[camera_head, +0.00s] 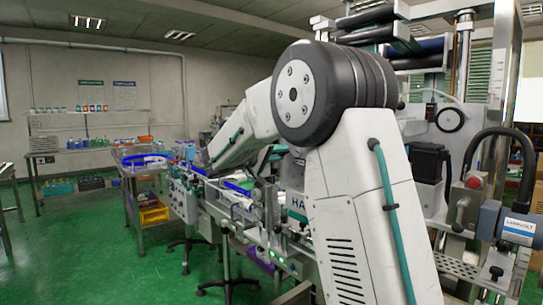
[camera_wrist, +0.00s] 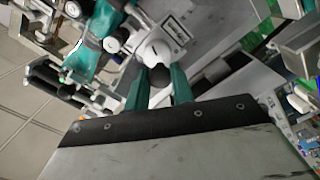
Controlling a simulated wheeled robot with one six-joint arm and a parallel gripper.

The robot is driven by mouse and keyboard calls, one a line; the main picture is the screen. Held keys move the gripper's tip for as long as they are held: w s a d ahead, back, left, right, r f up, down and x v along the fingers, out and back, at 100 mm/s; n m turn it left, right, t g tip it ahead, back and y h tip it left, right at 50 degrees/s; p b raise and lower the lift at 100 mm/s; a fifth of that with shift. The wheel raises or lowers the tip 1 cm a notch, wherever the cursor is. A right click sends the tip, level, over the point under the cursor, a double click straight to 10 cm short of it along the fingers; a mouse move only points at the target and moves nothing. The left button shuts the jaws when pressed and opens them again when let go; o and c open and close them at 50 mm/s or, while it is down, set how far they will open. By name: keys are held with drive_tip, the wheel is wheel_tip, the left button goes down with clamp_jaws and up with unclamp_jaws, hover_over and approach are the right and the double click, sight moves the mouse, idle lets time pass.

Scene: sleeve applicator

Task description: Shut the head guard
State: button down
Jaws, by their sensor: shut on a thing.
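In the wrist view my gripper (camera_wrist: 161,82) has two teal fingers, one on each side of a black round knob (camera_wrist: 160,73). The fingers are shut on this knob. A white rounded part with a dark-framed label plate (camera_wrist: 172,30) lies just beyond it. I cannot tell the outline of the head guard or how far it is open. In the head view my own arm fills the middle, and my gripper is hidden there.
In the head view a labelling machine with a conveyor (camera_head: 240,195) stands behind my arm. A grey-blue unit (camera_head: 505,225) and a red button (camera_head: 474,181) are close at right. A bottle shelf (camera_head: 85,155) stands far left. Green floor (camera_head: 90,245) is clear at left.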

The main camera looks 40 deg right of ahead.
drive_tip(key=shift+d, duration=0.15)
drive_tip(key=c, duration=1.6)
unclamp_jaws()
drive_tip(key=o, duration=0.4)
drive_tip(key=shift+d, duration=0.3)
drive_tip(key=shift+a, duration=0.15)
drive_tip(key=a, duration=0.7)
drive_tip(key=shift+a, duration=0.4)
